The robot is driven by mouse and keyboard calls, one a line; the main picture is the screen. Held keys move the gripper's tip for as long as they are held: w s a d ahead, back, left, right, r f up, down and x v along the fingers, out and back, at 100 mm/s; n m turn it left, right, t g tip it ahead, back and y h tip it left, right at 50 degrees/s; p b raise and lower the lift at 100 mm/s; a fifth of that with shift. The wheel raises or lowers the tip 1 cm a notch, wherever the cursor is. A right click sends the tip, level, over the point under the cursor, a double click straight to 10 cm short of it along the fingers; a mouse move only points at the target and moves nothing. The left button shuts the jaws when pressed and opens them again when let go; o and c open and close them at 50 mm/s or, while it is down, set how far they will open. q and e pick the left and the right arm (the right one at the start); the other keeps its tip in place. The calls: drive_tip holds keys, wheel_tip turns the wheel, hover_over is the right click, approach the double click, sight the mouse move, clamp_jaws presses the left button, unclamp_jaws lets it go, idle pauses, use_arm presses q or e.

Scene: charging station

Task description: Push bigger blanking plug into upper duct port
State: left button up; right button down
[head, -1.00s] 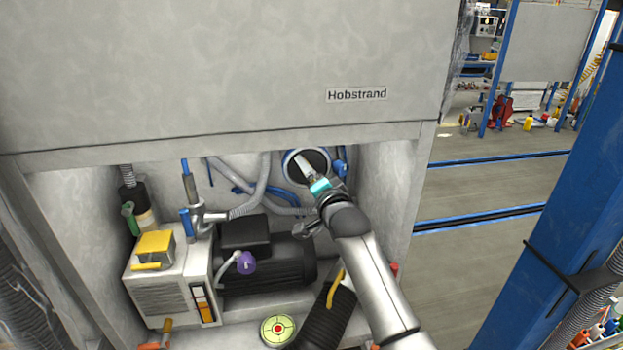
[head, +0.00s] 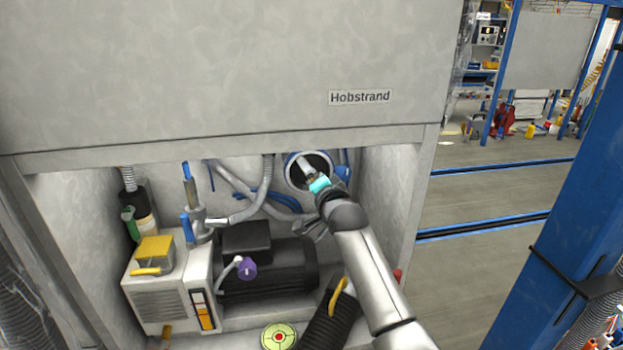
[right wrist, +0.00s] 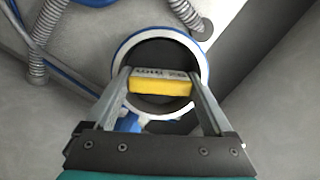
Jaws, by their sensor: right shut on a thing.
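The duct port (head: 288,172) is a round opening with a white and blue rim at the back right of the bay; its rim fills the middle of the right wrist view (right wrist: 160,34). My right gripper (head: 304,162) reaches up to it. In the right wrist view its fingers are shut on the sides of a grey bar with a yellow face and printed lettering, apparently the grip of the blanking plug (right wrist: 161,87). Behind the bar the round area is dark; I cannot tell how much is plug and how deep it sits. My left gripper is out of view.
A black motor (head: 275,275) and a white unit with a yellow top (head: 160,300) fill the bay's left and middle. Grey hoses (head: 265,190) run left of the port. The bay's right wall (head: 385,200) is close beside my right arm.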

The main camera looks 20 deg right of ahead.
drive_tip(key=shift+w+d+b, duration=0.2)
drive_tip(key=shift+w+b, duration=0.15)
drive_tip(key=shift+w, duration=0.3)
unclamp_jaws()
drive_tip(key=shift+r, duration=0.1)
drive_tip(key=shift+s+a, duration=0.1)
drive_tip(key=shift+s, duration=0.4)
drive_tip(key=s+a+r+p, duration=0.1)
drive_tip(key=s+p, duration=0.1)
drive_tip(key=s, duration=1.2)
drive_tip(key=shift+a, duration=0.3)
